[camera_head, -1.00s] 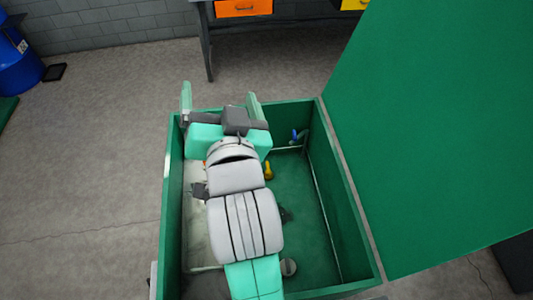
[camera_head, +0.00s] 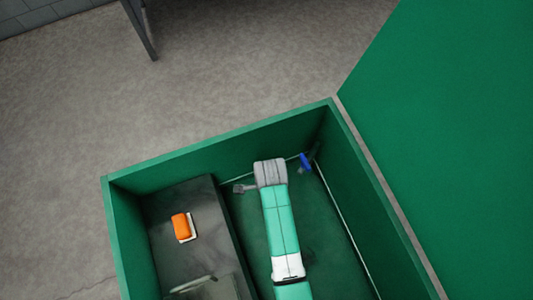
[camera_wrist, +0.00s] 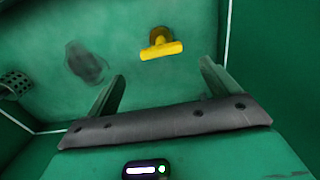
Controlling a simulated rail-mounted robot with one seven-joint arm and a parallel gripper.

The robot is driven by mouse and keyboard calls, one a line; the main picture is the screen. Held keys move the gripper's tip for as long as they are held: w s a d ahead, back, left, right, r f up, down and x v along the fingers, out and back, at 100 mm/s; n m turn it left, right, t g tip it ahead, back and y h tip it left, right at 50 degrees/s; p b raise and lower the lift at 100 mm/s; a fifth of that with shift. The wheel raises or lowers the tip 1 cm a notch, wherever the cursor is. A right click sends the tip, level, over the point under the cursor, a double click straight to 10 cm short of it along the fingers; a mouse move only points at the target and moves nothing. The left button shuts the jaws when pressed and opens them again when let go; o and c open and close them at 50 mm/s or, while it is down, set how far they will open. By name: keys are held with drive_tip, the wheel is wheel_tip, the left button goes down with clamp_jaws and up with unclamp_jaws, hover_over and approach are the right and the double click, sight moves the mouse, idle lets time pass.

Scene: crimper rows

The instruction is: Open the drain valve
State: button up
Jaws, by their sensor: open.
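A yellow T-shaped valve handle (camera_wrist: 161,50) sits on a round brownish base on the green floor of the box in the wrist view. I cannot tell from a label whether it is the drain valve. In the head view my arm hides it. A blue handle (camera_head: 305,161) shows at the far right inside corner of the box in the head view. My gripper (camera_wrist: 162,70) is open and empty, with its two fingers spread wide. The yellow handle lies beyond the fingertips, between them in the picture, apart from both.
The green box (camera_head: 225,148) has high walls around my arm. A dark block (camera_head: 165,198) with an orange switch (camera_head: 181,226) fills its left side. A large green panel (camera_head: 460,130) stands at the right.

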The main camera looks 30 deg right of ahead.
wheel_tip(320, 180, down, 7)
drive_tip(key=b, duration=0.3)
drive_tip(key=shift+f+b, duration=0.2)
drive_tip(key=shift+b, duration=0.2)
drive_tip(key=shift+c, duration=0.2)
drive_tip(key=shift+r, duration=0.1)
drive_tip(key=c, duration=0.9)
